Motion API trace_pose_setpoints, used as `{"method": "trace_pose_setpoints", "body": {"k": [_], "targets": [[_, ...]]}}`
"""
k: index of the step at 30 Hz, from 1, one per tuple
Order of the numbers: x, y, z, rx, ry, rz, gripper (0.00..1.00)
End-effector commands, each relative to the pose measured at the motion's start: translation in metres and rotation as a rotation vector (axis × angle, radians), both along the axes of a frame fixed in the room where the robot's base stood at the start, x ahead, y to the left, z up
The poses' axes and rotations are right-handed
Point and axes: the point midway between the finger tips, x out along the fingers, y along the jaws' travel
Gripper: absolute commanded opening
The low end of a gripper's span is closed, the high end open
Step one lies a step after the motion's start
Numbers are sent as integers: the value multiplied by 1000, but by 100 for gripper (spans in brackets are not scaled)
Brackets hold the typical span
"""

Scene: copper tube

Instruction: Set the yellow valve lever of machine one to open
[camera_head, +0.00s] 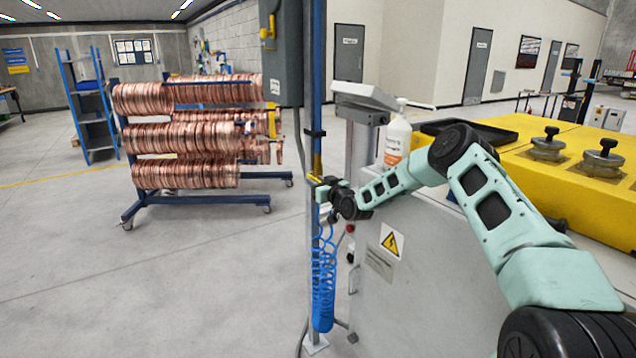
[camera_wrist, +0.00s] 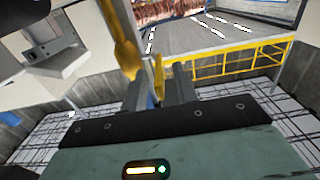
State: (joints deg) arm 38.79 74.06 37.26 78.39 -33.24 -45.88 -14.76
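The yellow valve lever (camera_head: 317,168) shows as a small, roughly upright yellow piece on the blue pipe (camera_head: 316,80), just above my gripper (camera_head: 322,184). In the wrist view a large yellow piece (camera_wrist: 121,45), probably the lever, stands beyond and beside the left finger. A thinner yellow strip (camera_wrist: 158,74) shows between the two fingers of my gripper (camera_wrist: 156,95). The fingers stand apart, with a visible gap. I cannot tell whether either finger touches the lever. The valve body is too small or hidden to make out.
A coiled blue hose (camera_head: 323,275) hangs below my gripper. A grey cabinet (camera_head: 400,300) stands close on the right, with a white bottle (camera_head: 397,138) on top. A rack of copper coils (camera_head: 190,130) is at the left back. The floor in front left is clear.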

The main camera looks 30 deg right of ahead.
Motion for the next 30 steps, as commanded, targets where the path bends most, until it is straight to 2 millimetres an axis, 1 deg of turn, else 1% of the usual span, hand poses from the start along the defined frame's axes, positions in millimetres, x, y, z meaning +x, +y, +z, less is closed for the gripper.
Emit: {"method": "trace_pose_setpoints", "body": {"k": [5, 8, 9, 20, 26, 30], "targets": [[0, 0, 0, 0, 0, 0, 29], [0, 0, 0, 0, 0, 0, 4], [0, 0, 0, 0, 0, 0, 0], [0, 0, 5, -4, 26, 1, 0], [1, 0, 15, -9, 117, 0, 0], [3, 1, 26, -13, 223, 0, 0]]}}
